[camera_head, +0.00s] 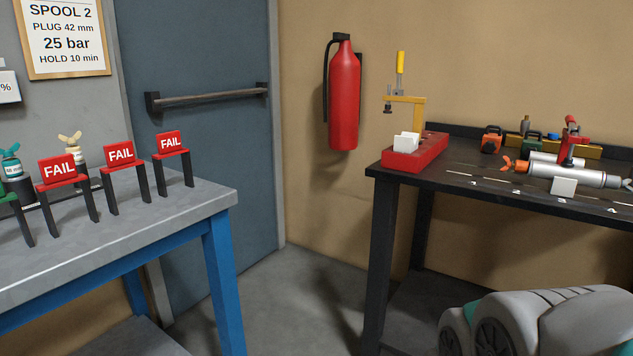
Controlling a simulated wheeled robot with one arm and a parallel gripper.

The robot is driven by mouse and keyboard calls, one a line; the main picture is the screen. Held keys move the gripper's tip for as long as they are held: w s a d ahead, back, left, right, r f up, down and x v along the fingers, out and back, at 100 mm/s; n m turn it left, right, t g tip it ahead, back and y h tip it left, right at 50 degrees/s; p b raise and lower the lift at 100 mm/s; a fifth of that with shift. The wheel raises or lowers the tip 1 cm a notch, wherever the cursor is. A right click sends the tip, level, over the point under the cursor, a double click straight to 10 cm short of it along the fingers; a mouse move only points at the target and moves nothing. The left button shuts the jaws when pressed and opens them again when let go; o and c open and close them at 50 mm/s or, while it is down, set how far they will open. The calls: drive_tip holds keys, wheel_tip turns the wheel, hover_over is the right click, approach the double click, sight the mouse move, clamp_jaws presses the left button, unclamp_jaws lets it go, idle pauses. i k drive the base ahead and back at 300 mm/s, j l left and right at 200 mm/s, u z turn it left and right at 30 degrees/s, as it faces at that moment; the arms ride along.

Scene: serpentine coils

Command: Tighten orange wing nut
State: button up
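An orange wing nut (514,165) sits at the left end of a silver cylinder (580,175). The cylinder lies on its side on the black bench (465,198) at the right. A red clamp (571,142) stands over the cylinder, and a blank white card (563,187) is in front of it. How tight the wing nut is cannot be told from here. My gripper is not in view. Grey rounded parts at the lower right appear to be my arm.
A red block (415,155) with a yellow-handled clamp (400,65) stands at the black bench's left end. An orange case (491,140) is behind the wing nut. Red FAIL signs (120,154) stand on the blue-legged left table (190,208). Open floor lies between the benches.

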sight(505, 158)
drive_tip(key=i+j+z, duration=0.15)
drive_tip(key=z, duration=0.25)
drive_tip(key=i+j+z, duration=0.1)
drive_tip(key=j+z, duration=0.45)
drive_tip(key=z, duration=0.2)
drive_tip(key=i, duration=0.05)
